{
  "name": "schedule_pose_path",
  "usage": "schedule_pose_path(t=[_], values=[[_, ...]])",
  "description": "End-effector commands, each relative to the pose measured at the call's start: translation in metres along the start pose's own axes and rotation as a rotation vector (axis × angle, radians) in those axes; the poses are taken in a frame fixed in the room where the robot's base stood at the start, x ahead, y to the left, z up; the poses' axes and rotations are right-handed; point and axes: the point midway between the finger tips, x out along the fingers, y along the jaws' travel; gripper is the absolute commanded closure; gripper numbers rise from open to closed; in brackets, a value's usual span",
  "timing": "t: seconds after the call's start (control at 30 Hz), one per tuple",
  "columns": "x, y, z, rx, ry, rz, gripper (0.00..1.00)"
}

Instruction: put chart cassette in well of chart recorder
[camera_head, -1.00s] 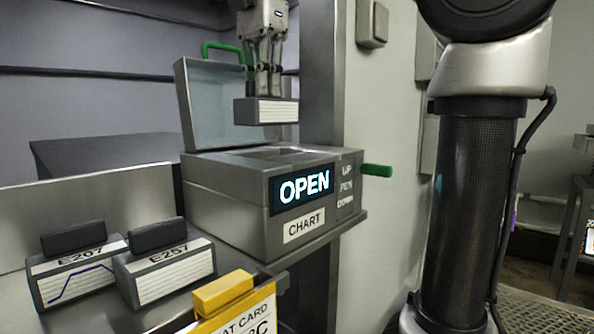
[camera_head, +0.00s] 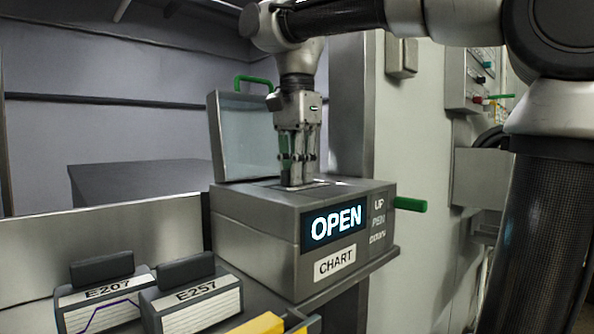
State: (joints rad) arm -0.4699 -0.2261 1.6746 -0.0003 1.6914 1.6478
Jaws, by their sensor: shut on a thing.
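The chart recorder (camera_head: 250,235) is a grey metal box with a lit OPEN display and a CHART label. Its glazed lid (camera_head: 238,137) stands raised at the back left. My gripper (camera_head: 300,180) points straight down at the well in the recorder's top and is shut, its fingertips at the level of the opening. The chart cassette in its grip is sunk in the well. Its body is hidden by the recorder's front and my fingers, so I cannot tell whether it touches the bottom.
Two other cassettes, E207 (camera_head: 100,297) and E257 (camera_head: 192,303), stand on the shelf at the lower left. A yellow block (camera_head: 258,324) is at the bottom edge. A green pen lever (camera_head: 410,204) sticks out at the recorder's right. A wall is just right of it.

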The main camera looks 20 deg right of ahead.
Motion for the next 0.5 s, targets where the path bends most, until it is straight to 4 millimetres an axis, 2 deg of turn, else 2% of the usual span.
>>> schedule_pose_path(t=[0.1,0.13,0.2,0.5], values=[[0.0023,0.0002,0.0000,0.000,0.000,0.001,1.00],[0.0029,0.0002,0.0000,0.000,0.000,0.001,0.86],[0.0025,0.0001,0.0000,0.000,0.000,0.001,0.79],[0.0008,-0.0001,0.0000,0.000,0.000,0.000,0.79]])
